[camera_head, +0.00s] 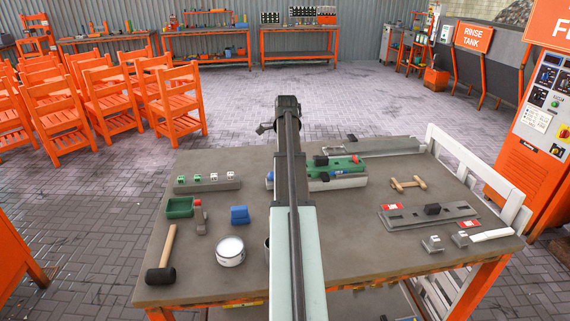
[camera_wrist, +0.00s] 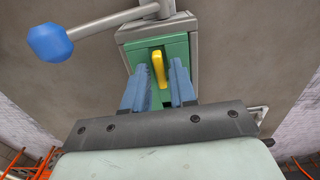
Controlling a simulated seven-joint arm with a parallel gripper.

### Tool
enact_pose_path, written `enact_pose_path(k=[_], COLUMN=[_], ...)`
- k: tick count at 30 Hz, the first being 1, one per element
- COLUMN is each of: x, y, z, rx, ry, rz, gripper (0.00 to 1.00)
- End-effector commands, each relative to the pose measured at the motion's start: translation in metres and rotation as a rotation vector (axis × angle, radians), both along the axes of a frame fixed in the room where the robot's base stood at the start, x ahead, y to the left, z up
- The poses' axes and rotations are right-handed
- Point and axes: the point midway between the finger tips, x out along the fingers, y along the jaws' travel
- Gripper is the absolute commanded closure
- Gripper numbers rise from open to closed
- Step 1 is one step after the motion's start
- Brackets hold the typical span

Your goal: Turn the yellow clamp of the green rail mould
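In the wrist view the yellow clamp (camera_wrist: 157,64) is a small upright bar on the green end face of the green rail mould (camera_wrist: 176,46). The mould sits in a grey metal housing. My gripper (camera_wrist: 160,70) is open, with one blue finger on each side of the clamp's line and a gap to it on both sides. I cannot tell how far the fingertips reach past the clamp. In the head view the green rail mould (camera_head: 343,163) lies on a grey base, partly hidden behind my arm. The clamp and fingers cannot be made out there.
A lever with a blue ball knob (camera_wrist: 50,42) reaches left above the housing. On the table (camera_head: 200,280) are a mallet (camera_head: 162,262), a white tin (camera_head: 230,251), a green tray (camera_head: 180,207), blue blocks (camera_head: 239,215), a wooden piece (camera_head: 408,184) and a grey plate (camera_head: 400,218).

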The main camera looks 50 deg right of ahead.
Motion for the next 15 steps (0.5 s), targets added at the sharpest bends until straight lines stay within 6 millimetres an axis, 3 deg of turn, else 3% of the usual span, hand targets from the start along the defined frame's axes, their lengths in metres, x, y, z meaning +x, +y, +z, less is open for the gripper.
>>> enact_pose_path(k=[8, 15], x=[0.0001, 0.0000], y=[-0.0001, 0.0000], z=[0.0002, 0.0002], rx=[0.000, 0.000], ry=[0.000, 0.000], rz=[0.000, -0.006], gripper=[1.00, 1.00])
